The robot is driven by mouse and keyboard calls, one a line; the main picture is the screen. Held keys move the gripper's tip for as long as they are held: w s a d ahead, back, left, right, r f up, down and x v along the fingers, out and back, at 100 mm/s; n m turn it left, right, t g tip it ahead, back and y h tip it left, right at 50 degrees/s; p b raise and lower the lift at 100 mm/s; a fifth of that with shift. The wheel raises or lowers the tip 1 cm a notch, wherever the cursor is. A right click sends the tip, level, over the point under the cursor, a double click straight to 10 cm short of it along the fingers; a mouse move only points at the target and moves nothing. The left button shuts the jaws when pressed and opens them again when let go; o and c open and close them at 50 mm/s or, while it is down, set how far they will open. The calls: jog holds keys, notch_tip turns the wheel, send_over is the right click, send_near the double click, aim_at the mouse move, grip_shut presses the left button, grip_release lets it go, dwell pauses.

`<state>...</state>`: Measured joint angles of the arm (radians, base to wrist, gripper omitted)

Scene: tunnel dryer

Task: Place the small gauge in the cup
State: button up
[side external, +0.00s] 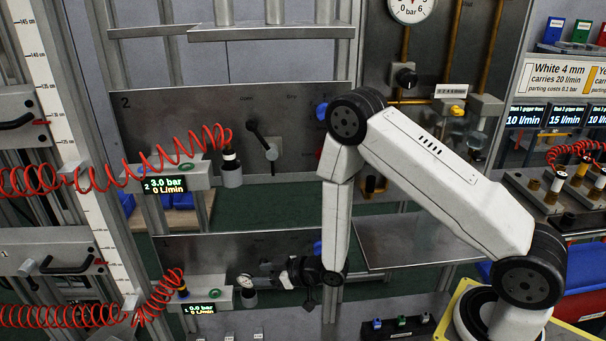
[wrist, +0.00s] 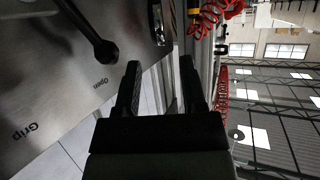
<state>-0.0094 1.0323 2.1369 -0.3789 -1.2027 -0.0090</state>
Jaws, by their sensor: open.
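A small round white-faced gauge (side external: 245,281) shows at the lower station in the side view. It appears just above a short grey cylinder (side external: 249,299) that may be a cup; I cannot tell whether they touch. A similar grey cylinder (side external: 232,175) hangs at the upper station. My gripper (side external: 284,273) is just right of the small gauge, in front of the lower panel, pointing left. In the wrist view its two black fingers (wrist: 158,65) are apart with nothing between them. The gauge is not clearly visible in the wrist view.
A metal panel marked Grip and Open (wrist: 60,75) with a black-knobbed lever (wrist: 104,50) lies close beside the fingers. Red coiled hoses (side external: 160,295) run to the left of the gauge. A display (side external: 200,308) reads 0.0 bar. A metal shelf (side external: 405,245) is to the right.

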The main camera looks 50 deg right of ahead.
jog(key=shift+v, duration=2.3)
jog(key=s+d+r+m+g+h, duration=0.4)
jog(key=s+r+g, duration=0.5)
jog(key=s+r, duration=0.4)
jog(key=shift+s+d+g+h, duration=0.35)
jog(key=shift+d+g+h, duration=0.05)
jog(key=shift+d+h, duration=0.1)
